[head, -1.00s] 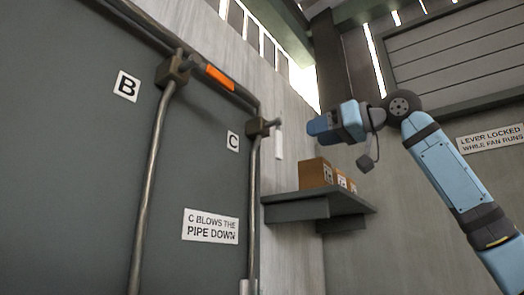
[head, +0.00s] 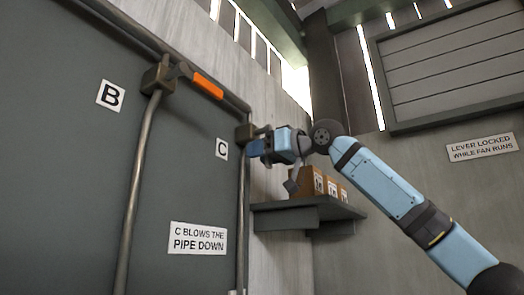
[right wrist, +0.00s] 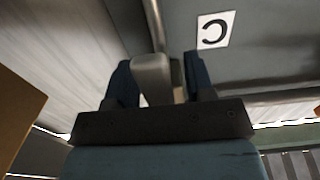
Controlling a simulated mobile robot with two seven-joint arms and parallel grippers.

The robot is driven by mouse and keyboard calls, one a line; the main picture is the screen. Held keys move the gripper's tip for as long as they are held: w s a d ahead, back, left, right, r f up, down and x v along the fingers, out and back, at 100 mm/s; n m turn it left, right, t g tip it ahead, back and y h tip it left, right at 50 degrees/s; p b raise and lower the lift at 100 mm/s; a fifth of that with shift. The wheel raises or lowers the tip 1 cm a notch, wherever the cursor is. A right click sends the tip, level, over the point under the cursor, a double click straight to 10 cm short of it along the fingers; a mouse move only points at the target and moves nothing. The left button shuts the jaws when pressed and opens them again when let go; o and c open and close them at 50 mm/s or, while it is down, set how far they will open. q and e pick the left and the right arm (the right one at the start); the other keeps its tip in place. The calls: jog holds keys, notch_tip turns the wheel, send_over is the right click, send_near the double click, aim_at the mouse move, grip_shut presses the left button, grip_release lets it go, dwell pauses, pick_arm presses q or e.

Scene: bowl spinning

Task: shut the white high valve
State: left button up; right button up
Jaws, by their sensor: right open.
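The white high valve beside the C label has a dark body (head: 243,133) on the right-hand pipe. In the head view its white lever is mostly hidden by my right gripper (head: 256,147). In the right wrist view the pale lever (right wrist: 153,76) lies between the two dark blue fingers. The fingers are open, one on each side of it; I cannot tell whether either touches it. My left gripper is in neither view.
A valve with an orange lever (head: 207,84) is on the pipe near the B label (head: 111,95). A shelf (head: 300,213) with small cardboard boxes (head: 308,183) stands just below my right gripper.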

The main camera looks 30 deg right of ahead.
jog(key=shift+c, duration=0.2)
grip_shut()
